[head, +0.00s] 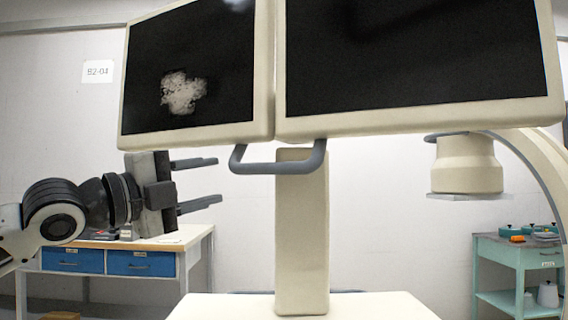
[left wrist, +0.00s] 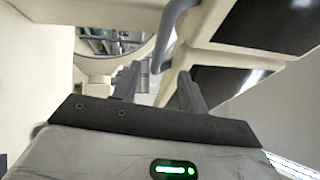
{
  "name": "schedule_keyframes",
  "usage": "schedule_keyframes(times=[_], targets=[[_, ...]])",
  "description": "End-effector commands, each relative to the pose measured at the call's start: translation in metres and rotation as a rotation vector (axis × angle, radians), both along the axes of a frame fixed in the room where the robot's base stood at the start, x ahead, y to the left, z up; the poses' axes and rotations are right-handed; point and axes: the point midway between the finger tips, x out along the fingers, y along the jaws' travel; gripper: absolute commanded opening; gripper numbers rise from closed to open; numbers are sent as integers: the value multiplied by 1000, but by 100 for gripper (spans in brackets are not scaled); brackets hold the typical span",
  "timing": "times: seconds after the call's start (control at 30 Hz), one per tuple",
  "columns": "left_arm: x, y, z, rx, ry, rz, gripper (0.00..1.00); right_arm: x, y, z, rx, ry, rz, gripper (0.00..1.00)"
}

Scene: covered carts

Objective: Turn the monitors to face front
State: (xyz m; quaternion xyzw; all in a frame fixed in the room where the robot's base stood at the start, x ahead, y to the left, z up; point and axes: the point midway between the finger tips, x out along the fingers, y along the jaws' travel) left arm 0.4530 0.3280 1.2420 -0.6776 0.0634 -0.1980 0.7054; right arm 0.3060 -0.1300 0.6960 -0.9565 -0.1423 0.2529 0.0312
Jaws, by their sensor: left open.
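Two dark-screened monitors in cream frames stand side by side on a cream column (head: 302,240). The left monitor (head: 190,60) shows a pale grey patch and is angled; the right monitor (head: 410,60) is larger in view. A grey U-shaped handle (head: 278,168) hangs below them, in front of the column top. My left gripper (head: 210,181) is open and empty, left of the handle and below the left monitor, fingers pointing right. In the left wrist view the handle (left wrist: 170,30) lies beyond the open fingers (left wrist: 157,85), apart from them. My right gripper is not in view.
A desk with blue drawers (head: 107,262) stands behind my left arm. A cream C-shaped arm with a round head (head: 467,165) is at the right. A mint cart (head: 512,262) with small items stands at the far right.

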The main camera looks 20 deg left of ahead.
Motion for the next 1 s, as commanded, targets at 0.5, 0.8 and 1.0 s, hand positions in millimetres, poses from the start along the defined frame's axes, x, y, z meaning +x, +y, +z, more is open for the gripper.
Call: schedule_keyframes(times=[0.5,0.8,1.0], targets=[[57,-25,19,-9,-5,-6,43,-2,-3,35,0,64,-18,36],[109,-47,27,-5,-2,-6,43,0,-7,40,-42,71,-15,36],[132,-55,29,-1,-2,-3,43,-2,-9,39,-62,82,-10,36]])
